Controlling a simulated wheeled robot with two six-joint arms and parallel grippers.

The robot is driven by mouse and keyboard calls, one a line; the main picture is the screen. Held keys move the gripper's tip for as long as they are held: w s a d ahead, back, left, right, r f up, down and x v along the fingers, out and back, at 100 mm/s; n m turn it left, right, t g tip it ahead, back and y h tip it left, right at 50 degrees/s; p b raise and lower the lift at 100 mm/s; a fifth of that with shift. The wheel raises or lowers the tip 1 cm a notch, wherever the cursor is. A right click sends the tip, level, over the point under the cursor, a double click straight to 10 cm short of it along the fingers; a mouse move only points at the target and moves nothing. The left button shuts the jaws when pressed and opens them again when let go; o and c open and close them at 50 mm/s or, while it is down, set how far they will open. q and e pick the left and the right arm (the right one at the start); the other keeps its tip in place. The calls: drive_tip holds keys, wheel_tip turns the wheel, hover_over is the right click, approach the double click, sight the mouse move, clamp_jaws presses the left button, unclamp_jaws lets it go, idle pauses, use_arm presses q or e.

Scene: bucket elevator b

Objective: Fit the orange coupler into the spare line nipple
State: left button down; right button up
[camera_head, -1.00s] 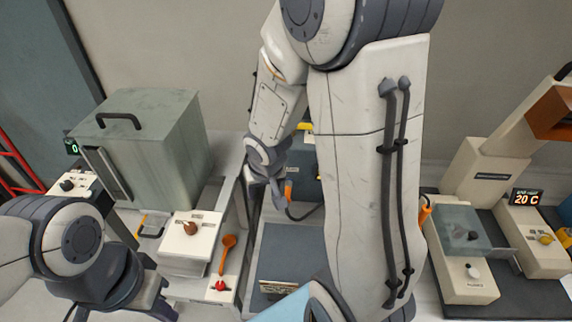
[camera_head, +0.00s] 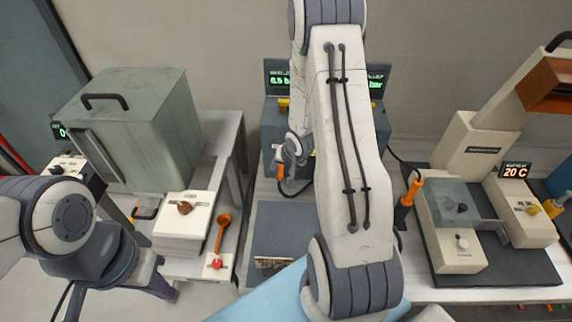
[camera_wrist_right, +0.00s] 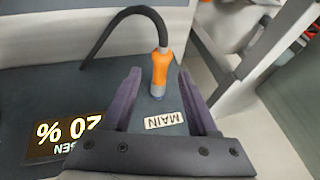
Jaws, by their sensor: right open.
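The orange coupler (camera_wrist_right: 161,66), with a black hose (camera_wrist_right: 135,15) on its end, stands on a blue-grey surface behind a MAIN label (camera_wrist_right: 163,120). It shows small in the head view (camera_head: 280,172). My right gripper (camera_wrist_right: 160,78) is open. Its two fingers appear on either side of the coupler; I cannot tell whether they touch it. In the head view my right gripper (camera_head: 288,160) is in front of the dark panel box (camera_head: 272,108). I cannot make out the spare line nipple. My left gripper (camera_head: 165,288) is low at the left; its fingers are unclear.
The panel box has green displays reading in bar, partly hidden by my right arm. Another orange-handled item (camera_head: 410,192) stands right of the arm. A beige machine (camera_head: 455,220) is right.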

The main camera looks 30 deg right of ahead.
drive_tip(key=shift+x, duration=1)
clamp_jaws()
drive_tip(key=shift+r, duration=0.1)
drive_tip(key=shift+s+a+b, duration=0.3)
drive_tip(key=shift+s+a, duration=0.15)
drive_tip(key=shift+s, duration=0.1)
drive_tip(key=shift+s+a+b, duration=0.35)
drive_tip(key=shift+s+a, duration=0.2)
drive_tip(key=shift+s, duration=0.2)
drive_tip(key=shift+s+a+b, duration=0.35)
drive_tip(key=shift+s+a, duration=0.25)
drive_tip(key=shift+s, duration=0.15)
